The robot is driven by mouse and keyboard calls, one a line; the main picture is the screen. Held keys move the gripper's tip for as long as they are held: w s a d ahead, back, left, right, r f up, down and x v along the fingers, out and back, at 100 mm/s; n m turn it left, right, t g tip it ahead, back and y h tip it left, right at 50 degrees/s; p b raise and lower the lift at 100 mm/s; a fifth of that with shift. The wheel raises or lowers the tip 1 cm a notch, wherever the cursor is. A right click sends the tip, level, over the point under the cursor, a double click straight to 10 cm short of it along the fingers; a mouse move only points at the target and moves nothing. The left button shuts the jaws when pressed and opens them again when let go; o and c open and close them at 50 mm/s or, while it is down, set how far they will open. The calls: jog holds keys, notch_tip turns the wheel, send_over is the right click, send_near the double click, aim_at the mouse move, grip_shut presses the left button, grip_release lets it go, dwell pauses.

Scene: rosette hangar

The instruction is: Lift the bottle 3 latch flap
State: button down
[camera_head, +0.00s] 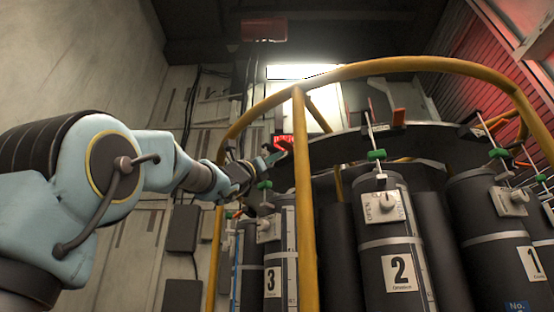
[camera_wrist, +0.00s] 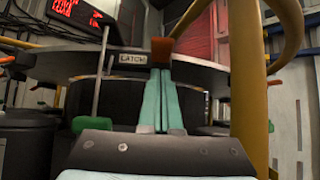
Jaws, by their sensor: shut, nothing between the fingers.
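Bottle 3 (camera_head: 279,250) is a dark cylinder with a white "3" label, standing at the left of the rack in the head view. Its latch flap (camera_wrist: 162,48) is a small orange-red piece beside a "LATCH" plate (camera_wrist: 132,59) on the rim in the wrist view. My gripper (camera_wrist: 160,72) is shut and empty, its teal fingers together. The fingertips are right at the lower edge of the flap in the picture; I cannot tell whether they touch it. In the head view my gripper (camera_head: 271,158) is above bottle 3, just below the rack rim.
A yellow guard rail (camera_head: 305,200) arches in front of the rack, with a post close to my arm; it is at right in the wrist view (camera_wrist: 250,90). Bottle 2 (camera_head: 395,245) and bottle 1 (camera_head: 490,225) stand to the right. A red display (camera_wrist: 75,12) hangs behind.

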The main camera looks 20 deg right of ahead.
jog(key=s+a+f+b, duration=0.3)
jog(key=a+b, duration=0.2)
jog(key=a, duration=0.4)
jog(key=shift+s+a+f, duration=0.15)
jog(key=shift+s+a, duration=0.05)
jog(key=shift+a, duration=0.05)
